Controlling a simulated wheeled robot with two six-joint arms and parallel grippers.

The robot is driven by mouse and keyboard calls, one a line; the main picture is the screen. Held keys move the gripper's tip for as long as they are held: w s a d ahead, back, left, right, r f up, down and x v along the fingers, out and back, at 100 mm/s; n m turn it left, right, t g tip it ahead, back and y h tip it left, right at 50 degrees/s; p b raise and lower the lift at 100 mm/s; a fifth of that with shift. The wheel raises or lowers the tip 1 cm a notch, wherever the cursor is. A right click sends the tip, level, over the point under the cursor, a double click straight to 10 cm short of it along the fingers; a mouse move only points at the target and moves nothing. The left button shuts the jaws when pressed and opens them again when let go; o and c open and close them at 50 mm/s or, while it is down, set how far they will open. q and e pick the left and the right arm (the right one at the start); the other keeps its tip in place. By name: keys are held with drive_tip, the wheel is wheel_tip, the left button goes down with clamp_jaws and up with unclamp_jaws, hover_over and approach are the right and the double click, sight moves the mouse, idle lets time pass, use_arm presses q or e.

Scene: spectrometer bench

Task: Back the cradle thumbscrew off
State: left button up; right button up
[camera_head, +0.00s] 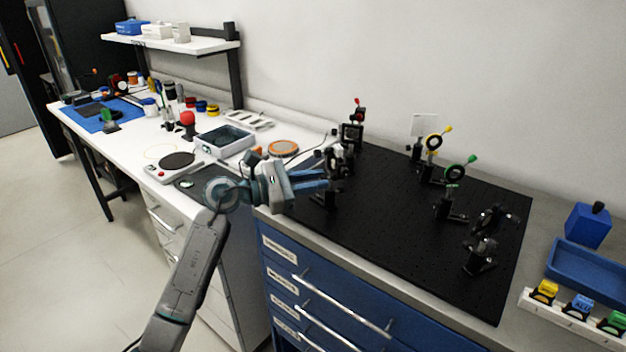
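My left gripper (326,180) reaches in from the left over the left edge of the black optical breadboard (400,215). Its two bluish fingers point right, with a gap showing between them, and end at a dark mount (335,168) near that edge. The mount is small and partly behind the fingers. I cannot make out the cradle's thumbscrew or whether the fingertips touch it. My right gripper is not in view.
More optic mounts stand on the board, with a yellow-marked one (432,143), a green-marked one (457,170) and a dark one (481,256). A blue tray (588,272) lies at right.

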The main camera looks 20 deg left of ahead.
use_arm(q)
clamp_jaws()
drive_tip(key=shift+n, duration=0.4)
drive_tip(key=o, duration=0.5)
unclamp_jaws()
drive_tip(key=shift+o, duration=0.2)
drive_tip(key=shift+a, duration=0.1)
